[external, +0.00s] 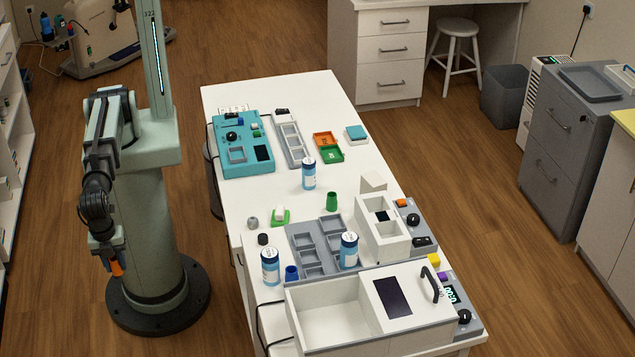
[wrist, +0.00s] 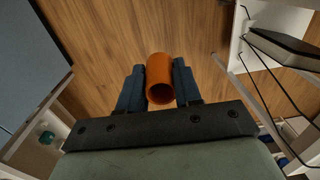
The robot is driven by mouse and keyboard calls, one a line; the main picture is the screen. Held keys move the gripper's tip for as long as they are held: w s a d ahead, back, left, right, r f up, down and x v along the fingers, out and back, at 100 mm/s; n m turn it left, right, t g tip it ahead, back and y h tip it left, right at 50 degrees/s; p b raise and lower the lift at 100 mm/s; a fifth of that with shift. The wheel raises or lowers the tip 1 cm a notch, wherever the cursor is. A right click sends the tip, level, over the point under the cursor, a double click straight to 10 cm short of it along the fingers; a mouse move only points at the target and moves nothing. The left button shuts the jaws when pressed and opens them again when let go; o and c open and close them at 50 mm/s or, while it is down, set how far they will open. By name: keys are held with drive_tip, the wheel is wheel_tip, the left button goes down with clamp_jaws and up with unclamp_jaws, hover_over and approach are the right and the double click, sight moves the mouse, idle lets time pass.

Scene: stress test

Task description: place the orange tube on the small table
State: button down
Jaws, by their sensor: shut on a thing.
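My gripper (wrist: 159,82) is shut on the orange tube (wrist: 160,68), which sits between the two dark blue fingers, its open end facing the wrist camera. In the external view my gripper (external: 113,258) hangs low at the left with the tube (external: 117,269) showing orange at its tip. The tube is over the wooden floor, left of the white table and apart from it. I cannot tell which surface is the small table; the long white table (external: 230,195) is in the middle.
The white table carries a teal device (external: 228,170), grey trays, blue-labelled bottles (external: 309,174), a green cup (external: 331,202) and a large white open box (external: 330,325). A blue-grey flat surface (wrist: 30,65) borders the left of the wrist view. Dark cables hang at its right. A white stool (external: 459,27) stands far back.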

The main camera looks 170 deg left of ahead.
drive_tip(key=s+f, duration=0.6)
drive_tip(key=w+a+r+n, duration=0.2)
drive_tip(key=w+a+r, duration=0.15)
drive_tip(key=a, duration=0.35)
drive_tip(key=w+a+r+n, duration=0.2)
drive_tip(key=w+a, duration=0.2)
drive_tip(key=a, duration=0.3)
drive_tip(key=w+a+r+n, duration=0.1)
drive_tip(key=w+a+r, duration=0.25)
drive_tip(key=a, duration=0.35)
drive_tip(key=a+r+n, duration=0.3)
drive_tip(key=a+r, duration=0.3)
drive_tip(key=a, duration=0.6)
drive_tip(key=a+r+n, duration=0.2)
drive_tip(key=a+r, duration=0.4)
drive_tip(key=a, duration=0.5)
drive_tip(key=shift+w+a+f, duration=0.1)
drive_tip(key=shift+w+f, duration=0.05)
drive_tip(key=shift+f, duration=2.4)
drive_tip(key=shift+w+a+f, duration=0.1)
drive_tip(key=shift+w+f, duration=0.05)
drive_tip(key=shift+f, duration=2.35)
drive_tip(key=shift+f, duration=0.1)
drive_tip(key=c, duration=0.8)
unclamp_jaws()
